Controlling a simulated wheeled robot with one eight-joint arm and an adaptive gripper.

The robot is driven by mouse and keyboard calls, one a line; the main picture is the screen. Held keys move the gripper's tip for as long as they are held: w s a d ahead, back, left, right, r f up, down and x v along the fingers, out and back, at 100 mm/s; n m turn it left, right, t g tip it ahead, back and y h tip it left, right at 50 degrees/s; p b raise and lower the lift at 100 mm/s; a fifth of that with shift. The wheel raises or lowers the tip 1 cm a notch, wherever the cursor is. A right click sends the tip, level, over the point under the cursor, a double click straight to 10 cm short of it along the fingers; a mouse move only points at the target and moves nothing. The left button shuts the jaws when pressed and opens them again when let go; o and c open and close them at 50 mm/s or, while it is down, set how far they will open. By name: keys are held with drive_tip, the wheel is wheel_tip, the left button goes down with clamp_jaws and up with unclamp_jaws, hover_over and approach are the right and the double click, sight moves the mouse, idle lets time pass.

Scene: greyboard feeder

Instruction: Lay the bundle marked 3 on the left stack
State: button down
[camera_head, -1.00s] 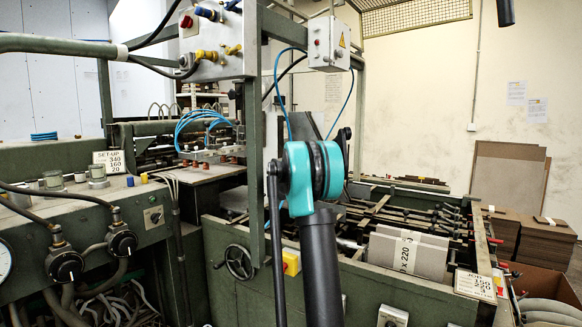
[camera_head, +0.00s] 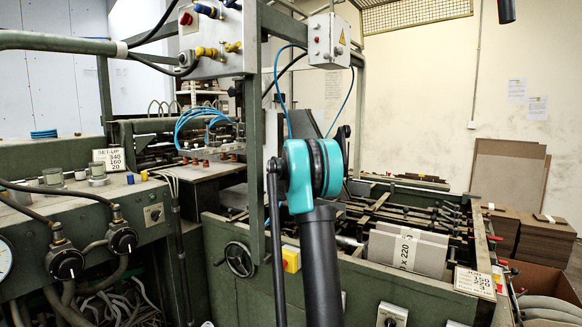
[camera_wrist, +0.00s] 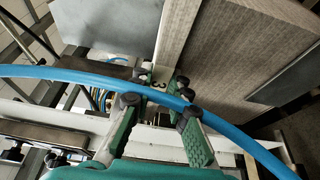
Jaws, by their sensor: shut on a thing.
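In the wrist view a large grey-brown board bundle (camera_wrist: 235,45) fills the upper right, with a pale band along its left side. A blue hose crosses in front and hides part of the grip. In the head view my gripper is hidden behind my own arm. Grey boards (camera_head: 428,254) with a white band reading "x 220" lie in the machine bed. I cannot tell which stack is the left one.
The green machine frame (camera_head: 262,150) and its control box (camera_head: 330,42) stand close by my arm. Brown board stacks (camera_head: 543,245) stand at the far right. A set-up card (camera_head: 108,160) is at left.

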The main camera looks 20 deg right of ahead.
drive_tip(key=c, duration=1.4)
unclamp_jaws()
drive_tip(key=shift+o, duration=0.2)
drive_tip(key=v, duration=0.8)
